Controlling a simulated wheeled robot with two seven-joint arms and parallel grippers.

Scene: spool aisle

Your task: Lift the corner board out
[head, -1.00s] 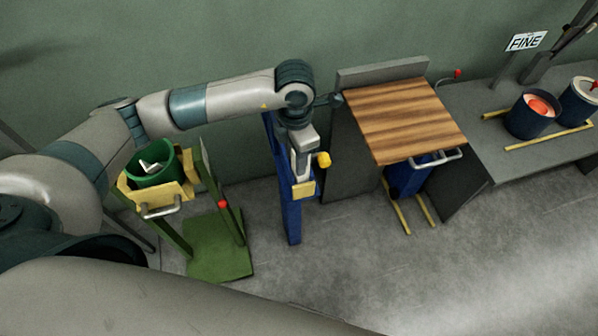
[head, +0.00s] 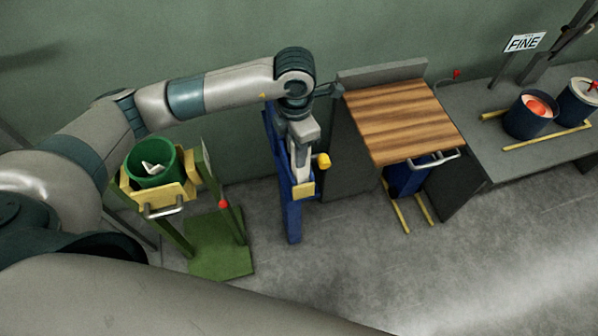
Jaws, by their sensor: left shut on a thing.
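My left gripper (head: 302,160) points down at the blue upright stand (head: 291,215) and is shut. What it holds is small and mostly hidden by the hand; I take it to be the corner board, but its outline cannot be made out. The stand is tall and narrow, with a yellow knob (head: 323,160) on its right and a yellow block (head: 303,190) just below the fingers. I cannot tell how far the held piece sits inside the stand. My right gripper is not in view.
A green bucket (head: 152,167) sits in a yellow-and-green stand (head: 217,262) to the left. Right of the blue stand is a bench with a striped wooden top (head: 405,118) and a metal handle (head: 433,160). A grey table (head: 500,150) carries two drums. The floor in front is clear.

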